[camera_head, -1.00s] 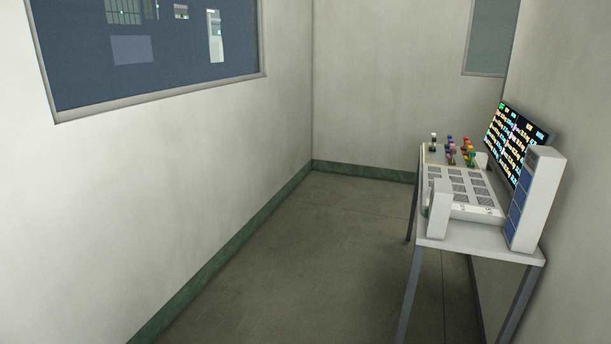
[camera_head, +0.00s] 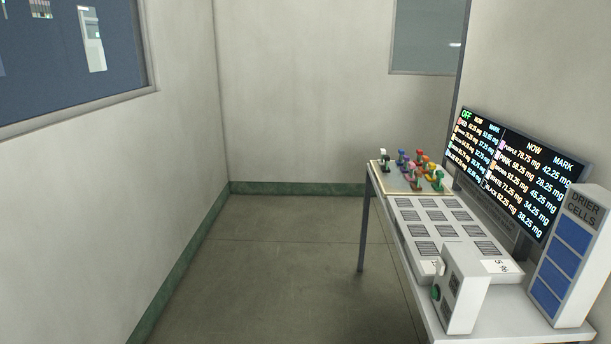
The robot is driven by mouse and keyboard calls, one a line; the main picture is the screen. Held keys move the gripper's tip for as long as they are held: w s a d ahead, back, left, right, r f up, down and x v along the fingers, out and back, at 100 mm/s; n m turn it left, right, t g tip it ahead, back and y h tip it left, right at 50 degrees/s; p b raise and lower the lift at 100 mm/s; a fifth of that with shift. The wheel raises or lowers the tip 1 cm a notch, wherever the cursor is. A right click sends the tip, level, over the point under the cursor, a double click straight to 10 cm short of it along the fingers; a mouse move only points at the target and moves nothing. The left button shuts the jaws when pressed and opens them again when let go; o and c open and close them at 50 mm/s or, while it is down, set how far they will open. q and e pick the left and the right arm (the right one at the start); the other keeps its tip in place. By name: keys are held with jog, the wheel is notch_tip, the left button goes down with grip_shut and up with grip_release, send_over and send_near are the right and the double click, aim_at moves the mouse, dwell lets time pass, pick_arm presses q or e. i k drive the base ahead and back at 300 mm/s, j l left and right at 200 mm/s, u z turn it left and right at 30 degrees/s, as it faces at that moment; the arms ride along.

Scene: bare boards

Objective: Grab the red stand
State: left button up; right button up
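Several small coloured stands (camera_head: 416,180) are grouped on a pale board (camera_head: 381,182) at the far end of the table on the right. White, blue, purple, pink, orange and green ones can be made out. Neither of my grippers is in view.
The table (camera_head: 480,310) stands along the right wall. On it are a grey panel with a grid of vents (camera_head: 437,223), a lit screen (camera_head: 515,170), a "DRIER CELLS" box (camera_head: 570,255) and a smaller box with a green button (camera_head: 460,290). The floor (camera_head: 280,285) left of the table is clear.

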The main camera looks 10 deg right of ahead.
aim_at(419, 151)
jog(key=i+j+z, duration=0.2)
jog(key=i+z, duration=0.25)
jog(key=i+j+z, duration=0.25)
jog(key=z, duration=0.2)
jog(key=i+j+z, duration=0.25)
jog(key=j+z, duration=0.2)
jog(key=i+j+z, duration=0.2)
jog(key=j+z, duration=0.4)
jog(key=j, duration=0.35)
jog(key=i+j, duration=0.2)
jog(key=j, duration=0.2)
jog(key=i+j, duration=0.2)
jog(key=j, duration=0.15)
jog(key=i+j, duration=0.2)
jog(key=j, duration=0.2)
jog(key=i+j+z, duration=0.1)
jog(key=j, duration=0.25)
jog(key=i+j, duration=0.5)
jog(key=j, duration=0.3)
jog(key=i+j, duration=0.15)
jog(key=j, duration=0.25)
jog(key=z, duration=0.05)
